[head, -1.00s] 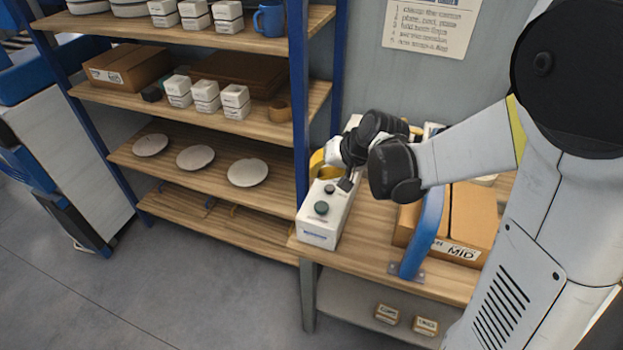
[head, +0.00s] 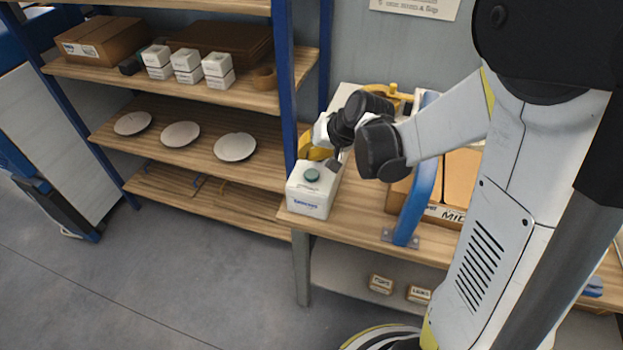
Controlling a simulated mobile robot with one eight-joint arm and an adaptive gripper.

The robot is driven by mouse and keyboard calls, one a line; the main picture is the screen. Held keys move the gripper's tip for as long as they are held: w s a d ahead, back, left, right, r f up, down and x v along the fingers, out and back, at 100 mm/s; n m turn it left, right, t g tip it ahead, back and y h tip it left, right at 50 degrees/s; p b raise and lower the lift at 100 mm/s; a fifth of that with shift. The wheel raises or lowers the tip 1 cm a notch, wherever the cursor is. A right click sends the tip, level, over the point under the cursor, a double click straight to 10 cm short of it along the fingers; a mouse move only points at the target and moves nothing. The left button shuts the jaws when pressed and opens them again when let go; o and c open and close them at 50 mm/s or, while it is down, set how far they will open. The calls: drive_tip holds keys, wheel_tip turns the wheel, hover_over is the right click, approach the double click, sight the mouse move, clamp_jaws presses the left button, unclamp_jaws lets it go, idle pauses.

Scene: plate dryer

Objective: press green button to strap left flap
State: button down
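A white control box (head: 309,199) stands on the left end of the wooden workbench. A dark green button (head: 312,174) is on its top, near the front. My gripper (head: 334,164) hangs just behind and to the right of the green button, pointing down over the box's rear part. From this angle it hides that part of the box top. The gripper is small and dark, and its fingers cannot be told apart. I see no contact with the green button. Yellow parts (head: 394,92) show behind my arm; I cannot make out a left flap.
A blue upright bracket (head: 418,190) stands on the bench (head: 358,222) to the right, beside cardboard boxes (head: 462,180). A blue-framed shelf with plates (head: 235,147) and small white boxes is at left. Open floor lies in front.

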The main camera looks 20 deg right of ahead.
sight(308, 172)
drive_tip(key=shift+f+b, duration=1.1)
drive_tip(key=shift+f, duration=0.6)
drive_tip(key=shift+f+b, duration=0.4)
drive_tip(key=shift+b, duration=0.05)
drive_tip(key=shift+f+b, duration=0.55)
drive_tip(key=shift+f, duration=0.05)
idle(0.6)
drive_tip(key=shift+r, duration=0.15)
drive_tip(key=shift+r+p, duration=0.8)
drive_tip(key=shift+r, duration=0.15)
wheel_tip(308, 172, up, 5)
drive_tip(key=p, duration=0.4)
